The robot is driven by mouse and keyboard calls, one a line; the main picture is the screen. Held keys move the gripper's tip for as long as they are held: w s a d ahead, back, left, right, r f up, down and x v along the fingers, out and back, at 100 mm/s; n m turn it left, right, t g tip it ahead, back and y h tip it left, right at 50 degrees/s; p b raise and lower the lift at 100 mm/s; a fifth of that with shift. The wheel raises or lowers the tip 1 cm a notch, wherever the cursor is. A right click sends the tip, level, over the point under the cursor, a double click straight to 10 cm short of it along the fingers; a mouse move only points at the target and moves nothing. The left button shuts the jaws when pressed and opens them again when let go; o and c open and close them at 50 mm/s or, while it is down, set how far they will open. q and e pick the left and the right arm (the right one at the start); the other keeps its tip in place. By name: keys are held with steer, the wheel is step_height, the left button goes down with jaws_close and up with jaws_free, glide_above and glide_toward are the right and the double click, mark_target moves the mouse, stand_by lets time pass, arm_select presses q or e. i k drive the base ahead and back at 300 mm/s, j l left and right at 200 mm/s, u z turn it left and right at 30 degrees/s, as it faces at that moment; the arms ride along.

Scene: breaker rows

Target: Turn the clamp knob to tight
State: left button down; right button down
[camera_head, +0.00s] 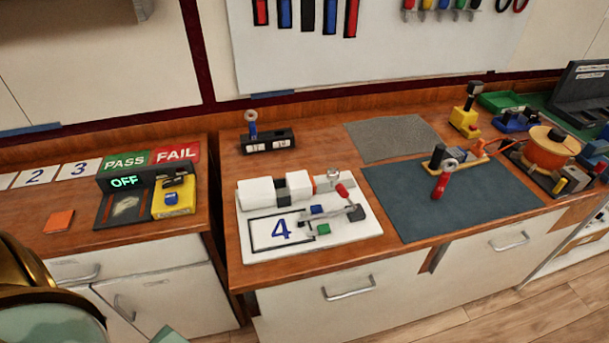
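A white clamp fixture (262,192) with white blocks stands on a white base plate (360,235) marked with a blue 4, in the middle of the counter. A small red lever (342,190) and a metal post (333,175) sit at its right end. A dark grey block (355,213) on a thin bar, a blue block (317,210) and a green block (323,229) lie in front. I cannot tell for certain which part is the clamp knob, or its setting. Gold and teal parts of my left arm show at the lower left, far from the fixture. Neither gripper's fingers can be made out.
A dark mat (425,220) right of the fixture holds a red-handled tool (441,183). A yellow tester (174,197) and an OFF display (125,182) stand on the left counter. An orange spool (548,152) stands at right. A gap separates the two counters.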

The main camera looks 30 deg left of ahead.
mark_target(332, 174)
steer(key=u, duration=1)
steer(key=k+z, duration=0.2)
steer(key=i+l, duration=0.05)
steer(key=i, duration=0.05)
